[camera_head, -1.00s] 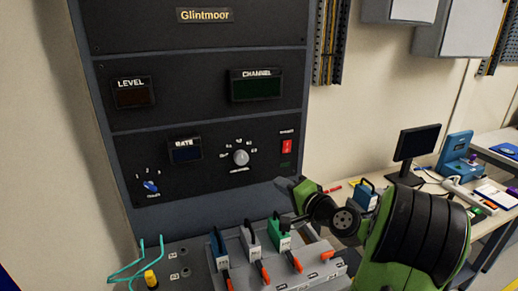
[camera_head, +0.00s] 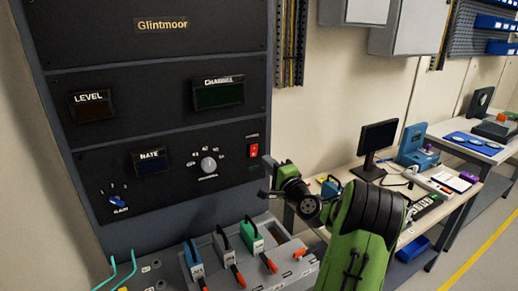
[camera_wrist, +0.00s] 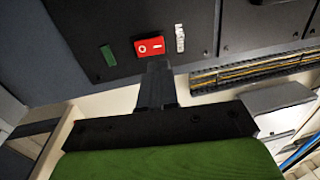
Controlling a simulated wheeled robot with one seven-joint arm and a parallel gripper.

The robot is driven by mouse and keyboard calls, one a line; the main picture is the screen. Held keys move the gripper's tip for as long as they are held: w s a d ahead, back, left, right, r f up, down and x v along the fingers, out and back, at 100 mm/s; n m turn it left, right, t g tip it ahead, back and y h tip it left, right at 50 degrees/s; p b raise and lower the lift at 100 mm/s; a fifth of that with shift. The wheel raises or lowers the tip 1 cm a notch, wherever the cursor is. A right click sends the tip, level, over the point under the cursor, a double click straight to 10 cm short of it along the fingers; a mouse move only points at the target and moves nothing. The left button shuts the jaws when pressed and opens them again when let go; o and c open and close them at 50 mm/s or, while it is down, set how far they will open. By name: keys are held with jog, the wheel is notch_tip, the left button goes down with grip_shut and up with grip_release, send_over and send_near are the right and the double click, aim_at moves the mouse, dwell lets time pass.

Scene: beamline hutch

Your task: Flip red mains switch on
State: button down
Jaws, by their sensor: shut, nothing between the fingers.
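The red mains switch (camera_head: 253,151) is a small rocker at the right edge of the black rack panel (camera_head: 185,178). In the wrist view the red switch (camera_wrist: 149,47) shows a white circle and a white bar. Which side is pressed in, I cannot tell. A dark green indicator (camera_wrist: 108,55) beside it looks unlit. My gripper (camera_head: 264,193) is below and right of the switch in the head view. In the wrist view my gripper (camera_wrist: 157,64) is shut and empty, its tips just beside the switch's edge. Whether they touch it I cannot tell.
The panel has dark displays, a grey knob (camera_head: 208,165) and a blue knob (camera_head: 116,201). Below stands a grey console (camera_head: 262,271) with several coloured levers. A workbench (camera_head: 428,214) with a monitor (camera_head: 378,137) stands to the right.

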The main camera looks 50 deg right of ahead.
aim_at(254, 147)
jog(key=p+x, duration=0.1)
jog(key=x, duration=0.5)
jog(key=shift+w, duration=0.2)
jog(key=shift+r, duration=0.1)
jog(key=shift+w+r+p, duration=0.15)
jog(key=shift+r+p, duration=0.2)
jog(key=shift+p, duration=0.85)
jog(key=shift+f+b, duration=0.3)
jog(key=shift+b, duration=0.05)
